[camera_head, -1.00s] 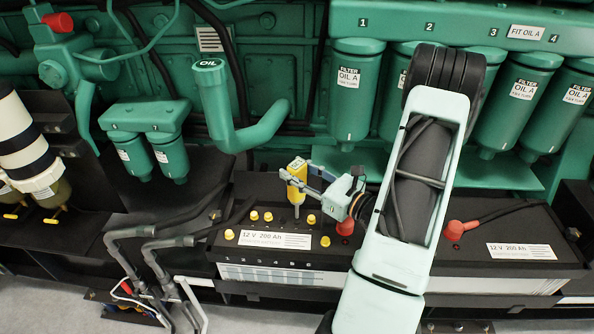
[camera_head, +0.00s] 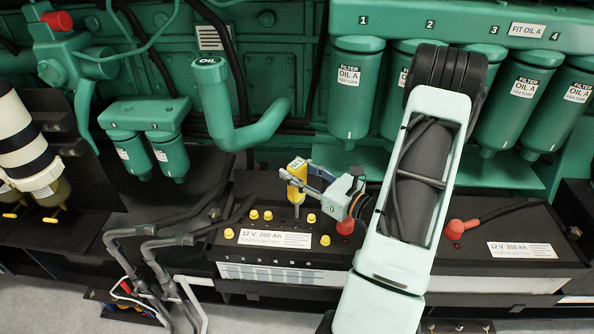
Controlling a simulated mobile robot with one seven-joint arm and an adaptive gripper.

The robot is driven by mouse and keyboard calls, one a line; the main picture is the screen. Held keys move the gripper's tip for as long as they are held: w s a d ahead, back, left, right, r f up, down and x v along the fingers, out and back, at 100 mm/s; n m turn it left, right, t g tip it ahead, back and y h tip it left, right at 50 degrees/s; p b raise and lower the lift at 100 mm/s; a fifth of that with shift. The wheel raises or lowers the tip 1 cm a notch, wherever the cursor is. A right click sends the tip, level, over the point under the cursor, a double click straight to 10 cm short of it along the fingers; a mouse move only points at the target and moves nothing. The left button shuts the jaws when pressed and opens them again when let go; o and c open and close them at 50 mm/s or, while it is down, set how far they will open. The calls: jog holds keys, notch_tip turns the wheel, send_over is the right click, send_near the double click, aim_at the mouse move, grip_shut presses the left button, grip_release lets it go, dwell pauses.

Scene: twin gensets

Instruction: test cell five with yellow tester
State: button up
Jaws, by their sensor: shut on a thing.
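The yellow tester (camera_head: 296,176) is upright in my gripper (camera_head: 304,178), which is shut on it. Its thin grey tip points down over the left battery (camera_head: 275,239), at the rear row of yellow cell caps; I cannot tell whether the tip touches anything. Several yellow caps show on the battery top, such as one at the front right (camera_head: 325,240) and one at the rear left (camera_head: 254,215). Numbers run along the battery's front edge, the later ones too small to read surely. My arm hides part of the battery's right side.
A red terminal cover (camera_head: 346,226) stands close right of the tester. A second battery (camera_head: 510,250) with a red terminal cover (camera_head: 457,228) lies right of my arm. Green oil filters (camera_head: 355,90) and a green oil filler pipe (camera_head: 215,100) are behind. Grey pipes (camera_head: 150,240) stand front left.

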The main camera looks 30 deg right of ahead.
aim_at(297, 167)
jog(key=shift+f+b, duration=0.35)
jog(key=shift+f, duration=0.15)
dwell(1.2)
jog(key=shift+r+p, duration=1.6)
jog(key=shift+r, duration=0.65)
jog(key=shift+s+a, duration=0.3)
jog(key=shift+s, duration=0.2)
jog(key=s+a+p, duration=0.3)
jog(key=s+a, duration=0.3)
jog(key=s, duration=0.3)
jog(key=shift+s+a+r, duration=0.2)
jog(key=shift+s+a, duration=0.15)
jog(key=shift+s, duration=0.05)
